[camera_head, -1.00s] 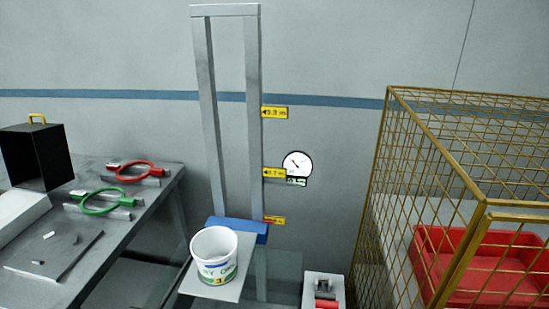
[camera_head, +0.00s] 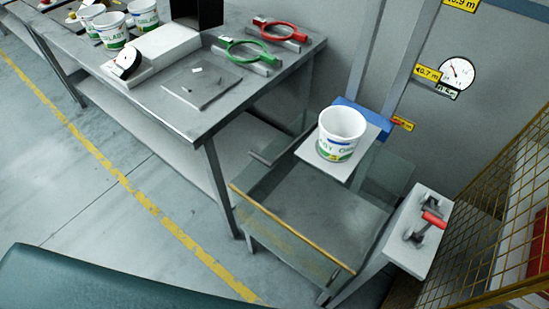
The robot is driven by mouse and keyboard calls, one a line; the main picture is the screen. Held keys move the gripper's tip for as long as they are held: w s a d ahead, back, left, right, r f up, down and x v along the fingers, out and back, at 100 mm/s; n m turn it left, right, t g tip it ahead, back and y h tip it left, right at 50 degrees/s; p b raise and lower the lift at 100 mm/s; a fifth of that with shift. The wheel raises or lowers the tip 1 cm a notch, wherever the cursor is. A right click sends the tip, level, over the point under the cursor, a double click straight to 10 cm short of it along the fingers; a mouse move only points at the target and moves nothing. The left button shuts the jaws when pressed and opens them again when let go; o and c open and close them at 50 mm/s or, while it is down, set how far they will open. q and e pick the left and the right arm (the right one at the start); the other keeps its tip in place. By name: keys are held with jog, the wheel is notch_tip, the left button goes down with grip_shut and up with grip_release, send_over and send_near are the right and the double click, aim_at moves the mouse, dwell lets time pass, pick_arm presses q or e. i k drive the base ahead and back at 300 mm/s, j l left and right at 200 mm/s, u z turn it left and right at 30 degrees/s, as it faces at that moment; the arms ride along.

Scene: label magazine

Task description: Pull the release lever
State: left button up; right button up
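The release lever (camera_head: 433,219) has a red handle on a dark bracket. It is mounted on top of a light grey post (camera_head: 419,246) at the right, beside a low tray stand. A white tub (camera_head: 342,134) with a green and white label stands upright on a small pale platform (camera_head: 353,162) attached to a blue carriage on the vertical frame. Neither gripper shows in the head view.
A grey workbench (camera_head: 190,125) at the left holds several white tubs and the green (camera_head: 246,52) and red (camera_head: 279,30) rings. A clear-sided tray (camera_head: 315,215) with a yellow front edge lies below the platform. A yellow wire cage (camera_head: 500,210) stands close right of the lever. A dial gauge (camera_head: 457,73) is on the wall.

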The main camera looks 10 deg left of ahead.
aim_at(432, 220)
jog(key=z, duration=1.1)
